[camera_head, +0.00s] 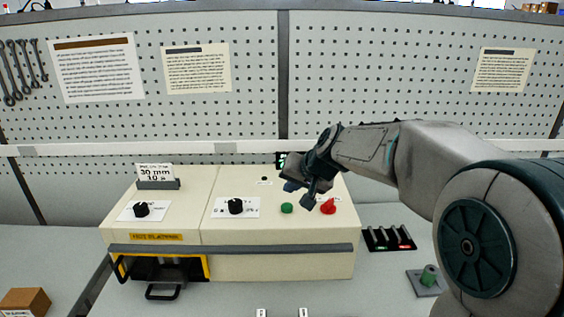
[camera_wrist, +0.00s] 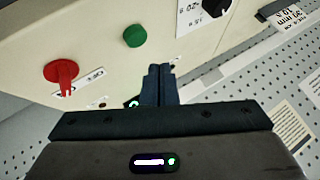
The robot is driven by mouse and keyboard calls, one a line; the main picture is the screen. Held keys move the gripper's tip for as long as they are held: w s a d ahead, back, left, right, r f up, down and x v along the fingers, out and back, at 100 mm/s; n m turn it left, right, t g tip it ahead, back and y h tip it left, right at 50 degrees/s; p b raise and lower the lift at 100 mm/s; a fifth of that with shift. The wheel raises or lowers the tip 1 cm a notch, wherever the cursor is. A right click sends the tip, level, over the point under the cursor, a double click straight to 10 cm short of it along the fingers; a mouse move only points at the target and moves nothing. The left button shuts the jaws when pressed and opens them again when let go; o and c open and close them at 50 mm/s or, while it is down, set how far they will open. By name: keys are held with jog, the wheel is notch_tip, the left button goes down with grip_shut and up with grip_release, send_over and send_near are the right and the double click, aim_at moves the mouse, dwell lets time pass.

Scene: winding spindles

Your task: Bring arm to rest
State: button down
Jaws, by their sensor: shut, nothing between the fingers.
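My arm reaches in from the right in the head view. My gripper (camera_head: 306,194) hangs over the right part of a cream machine (camera_head: 281,265), near its green button (camera_head: 287,208) and red knob (camera_head: 328,206). In the wrist view my gripper's fingers (camera_wrist: 159,72) are together with nothing between them. The green button (camera_wrist: 134,36) and the red knob (camera_wrist: 63,73) show beyond the fingers, apart from them. A small display on the machine top is mostly hidden behind my gripper.
Two black knobs (camera_head: 235,206) and a card reading 30 mm (camera_head: 156,174) are on the machine. A yellow-framed opening with a handle (camera_head: 163,291) is at its front. A black tray (camera_head: 389,238) and a green button plate (camera_head: 427,279) lie right. A brown box (camera_head: 25,301) is left. A pegboard stands behind.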

jog(key=s+d+f+g+h, duration=0.1)
jog(key=s+d+f, duration=0.1)
jog(key=s, duration=0.7)
jog(key=s+d+f+n+g+h, duration=0.1)
jog(key=s+d, duration=0.4)
jog(key=s, duration=0.5)
jog(key=s+d+f+g+h, duration=0.1)
jog(key=s+d+f, duration=0.3)
jog(key=s, duration=0.6)
jog(key=shift+d+f+g+h, duration=0.15)
jog(key=shift+f+g+h, duration=0.2)
jog(key=shift+h, duration=0.55)
